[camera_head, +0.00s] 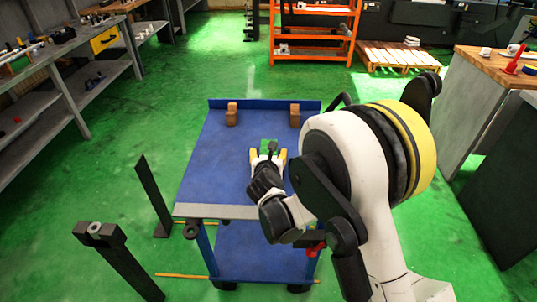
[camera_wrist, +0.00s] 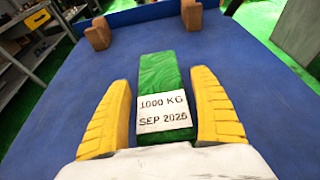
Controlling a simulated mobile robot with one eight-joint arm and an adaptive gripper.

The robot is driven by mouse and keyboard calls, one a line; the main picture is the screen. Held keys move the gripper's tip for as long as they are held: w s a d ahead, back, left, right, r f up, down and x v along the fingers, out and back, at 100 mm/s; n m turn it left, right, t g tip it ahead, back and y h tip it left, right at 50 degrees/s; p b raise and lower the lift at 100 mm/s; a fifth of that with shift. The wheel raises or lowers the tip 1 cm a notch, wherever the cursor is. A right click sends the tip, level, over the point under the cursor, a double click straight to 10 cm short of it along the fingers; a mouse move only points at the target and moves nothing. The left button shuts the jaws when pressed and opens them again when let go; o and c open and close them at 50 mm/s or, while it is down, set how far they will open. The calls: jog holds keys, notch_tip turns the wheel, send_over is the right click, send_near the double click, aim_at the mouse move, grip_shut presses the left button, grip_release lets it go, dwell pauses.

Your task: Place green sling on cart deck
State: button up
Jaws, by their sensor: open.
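The green sling (camera_wrist: 158,75) is a flat green strip with a white label reading "1000 KG SEP 2026". In the wrist view it lies between the two yellow fingers of my gripper (camera_wrist: 165,110), with a gap on each side. The fingers are open. The sling appears to be on or just above the blue cart deck (camera_wrist: 85,80); the exact contact is hard to tell. In the head view the cart deck (camera_head: 210,150) is in the middle, and my gripper (camera_head: 268,155) is over its right-hand part with the sling (camera_head: 268,145) partly hidden.
Two brown blocks (camera_head: 231,114) (camera_head: 295,115) stand at the deck's far end. A dark post (camera_head: 115,262) and a dark upright plate (camera_head: 153,195) stand left of the cart. Workbenches (camera_head: 495,100) are at right, shelves (camera_head: 60,60) at left. The deck's left part is clear.

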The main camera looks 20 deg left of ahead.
jog(key=p+v, duration=0.4)
jog(key=v, duration=0.8)
jog(key=d+r+n+t+y, duration=0.1)
jog(key=d+r+n+y, duration=0.3)
jog(key=r+n, duration=0.7)
jog(key=d+r+n+t+y, duration=0.15)
jog(key=d+r+n, duration=0.55)
jog(key=r, duration=0.9)
jog(key=s+d+f+n+g+h, duration=0.2)
jog(key=s+d+f+n, duration=0.2)
jog(key=s+d, duration=0.3)
jog(key=s+d+f+n+g+h, duration=0.3)
jog(key=s+d+n, duration=0.3)
jog(key=d, duration=0.3)
jog(key=s+d+f+n+g+h, duration=0.3)
jog(key=s+d+f+n, duration=0.2)
jog(key=s+d, duration=0.3)
jog(key=shift+d+f, duration=0.4)
jog(key=shift+f, duration=0.05)
jog(key=shift+g+h, duration=0.25)
